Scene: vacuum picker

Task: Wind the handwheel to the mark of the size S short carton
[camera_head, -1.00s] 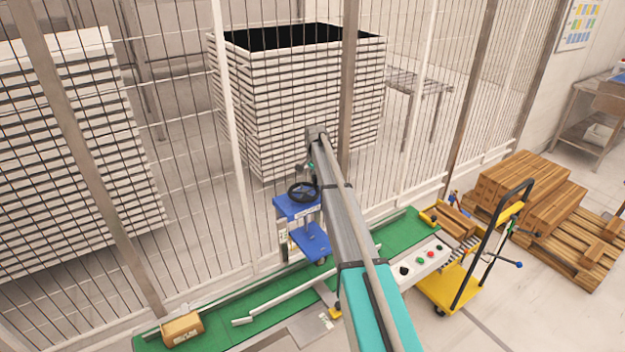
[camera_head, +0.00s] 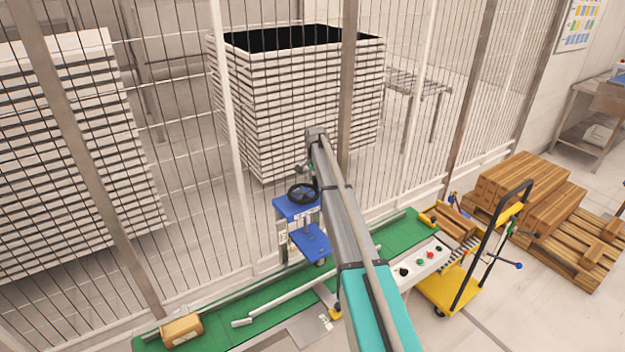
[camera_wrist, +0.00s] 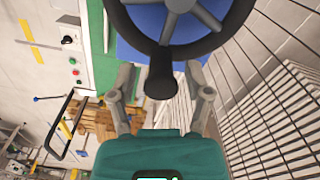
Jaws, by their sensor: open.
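The handwheel (camera_head: 302,190) is a black rim with grey spokes on top of a blue stand (camera_head: 300,208) beside the green conveyor. In the wrist view the handwheel (camera_wrist: 178,42) fills the top, and its dark knob (camera_wrist: 160,78) points down between my fingers. My gripper (camera_wrist: 160,92) is open, one finger on each side of the knob, and I see a gap on both sides. The scale and its size marks are too small to read. In the head view my arm hides part of the stand's right side and my gripper's fingers.
A green conveyor (camera_head: 262,300) with a white guide rail runs below the stand and carries a small carton (camera_head: 182,330) at left. A control panel (camera_head: 418,262) with buttons and a yellow cart (camera_head: 450,290) stand to the right. A wire fence lies behind.

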